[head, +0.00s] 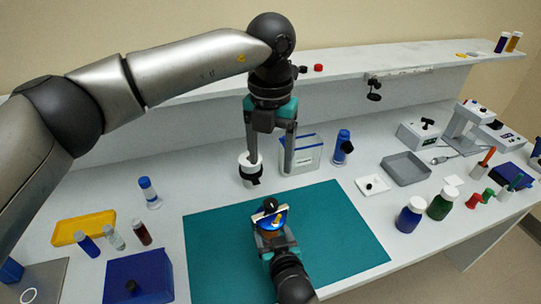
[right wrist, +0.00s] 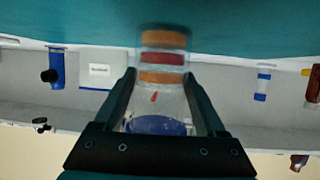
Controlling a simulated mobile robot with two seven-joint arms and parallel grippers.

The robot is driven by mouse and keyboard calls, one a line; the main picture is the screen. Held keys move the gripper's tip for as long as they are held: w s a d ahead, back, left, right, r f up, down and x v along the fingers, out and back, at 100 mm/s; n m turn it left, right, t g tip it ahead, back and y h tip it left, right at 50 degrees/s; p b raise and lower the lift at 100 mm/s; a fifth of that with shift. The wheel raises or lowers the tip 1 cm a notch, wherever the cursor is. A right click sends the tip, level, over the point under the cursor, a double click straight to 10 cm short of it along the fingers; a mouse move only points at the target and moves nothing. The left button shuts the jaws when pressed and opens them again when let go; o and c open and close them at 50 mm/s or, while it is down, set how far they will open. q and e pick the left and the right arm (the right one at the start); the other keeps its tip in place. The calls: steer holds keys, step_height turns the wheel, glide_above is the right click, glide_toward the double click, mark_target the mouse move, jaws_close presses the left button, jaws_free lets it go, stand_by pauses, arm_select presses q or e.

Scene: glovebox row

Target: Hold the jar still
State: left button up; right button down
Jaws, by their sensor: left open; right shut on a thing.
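The jar (right wrist: 158,88) is clear, with orange and red bands and a blue end nearest my palm in the right wrist view. My right gripper (right wrist: 163,92) is shut on it, one finger on each side. In the head view the jar (head: 270,221) is over the teal mat, mostly hidden by my right gripper (head: 272,229); I cannot tell whether it touches the mat. My left gripper (head: 270,168) is open, pointing down behind the mat. Its left finger overlaps a white cylinder with a black band (head: 248,176); I cannot tell if they touch.
The teal mat (head: 340,245) is otherwise bare.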

jaws_free()
steer(key=shift+s, duration=0.15)
